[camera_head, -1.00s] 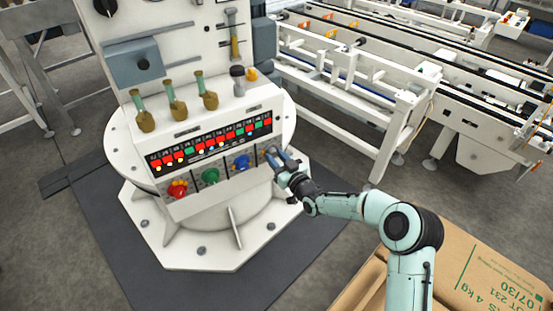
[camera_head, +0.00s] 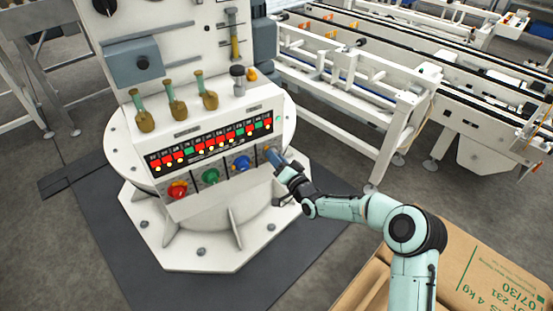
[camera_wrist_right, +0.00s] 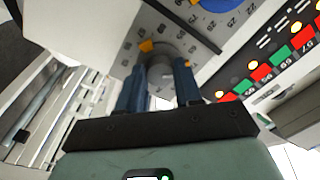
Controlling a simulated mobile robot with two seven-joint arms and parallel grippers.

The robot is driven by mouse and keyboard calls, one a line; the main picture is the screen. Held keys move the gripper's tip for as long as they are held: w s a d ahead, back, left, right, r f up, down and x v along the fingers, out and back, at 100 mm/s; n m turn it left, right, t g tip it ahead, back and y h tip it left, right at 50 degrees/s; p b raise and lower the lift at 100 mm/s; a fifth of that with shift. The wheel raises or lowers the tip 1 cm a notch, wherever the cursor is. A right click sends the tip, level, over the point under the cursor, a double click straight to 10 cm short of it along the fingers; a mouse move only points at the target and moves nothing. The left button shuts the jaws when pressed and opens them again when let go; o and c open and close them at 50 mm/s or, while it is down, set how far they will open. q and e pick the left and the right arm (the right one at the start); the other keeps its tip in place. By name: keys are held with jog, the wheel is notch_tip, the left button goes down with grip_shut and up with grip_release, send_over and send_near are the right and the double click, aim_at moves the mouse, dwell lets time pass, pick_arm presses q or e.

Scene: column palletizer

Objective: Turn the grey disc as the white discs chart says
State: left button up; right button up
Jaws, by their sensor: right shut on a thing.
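The grey disc (camera_wrist_right: 161,62) is a knob on the white console's sloped front, with an orange pointer mark (camera_wrist_right: 146,46) beside it and a numbered scale around it. My right gripper (camera_wrist_right: 160,74) is shut on the grey disc, with one blue finger on each side. In the head view my right gripper (camera_head: 274,157) covers most of the disc at the right end of the knob row. The chart strip (camera_head: 210,141) above the knobs has red and green cells with small lights; it shows partly in the right wrist view (camera_wrist_right: 276,65). I cannot read its symbols here.
Red (camera_head: 177,189), green (camera_head: 210,176) and blue (camera_head: 241,162) knobs sit left of the grey disc. Brass-coloured levers (camera_head: 178,109) stand on the ledge above. A white conveyor frame (camera_head: 385,130) is to the right, and a cardboard box (camera_head: 490,275) is in front.

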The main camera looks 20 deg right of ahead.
jog(key=shift+m, duration=0.4)
jog(key=o, duration=1)
jog(key=shift+o, duration=0.2)
jog(key=shift+s, duration=0.15)
pick_arm(q)
jog(key=shift+g+h, duration=0.4)
jog(key=shift+g, duration=0.2)
jog(key=s+r, duration=0.1)
jog(key=s+d+r+p, duration=0.2)
jog(key=s, duration=0.1)
pick_arm(e)
jog(key=s+d, duration=0.1)
jog(key=s, duration=1.2)
jog(key=shift+d+f, duration=0.25)
jog(key=shift+d, duration=0.05)
jog(key=shift+f, duration=0.1)
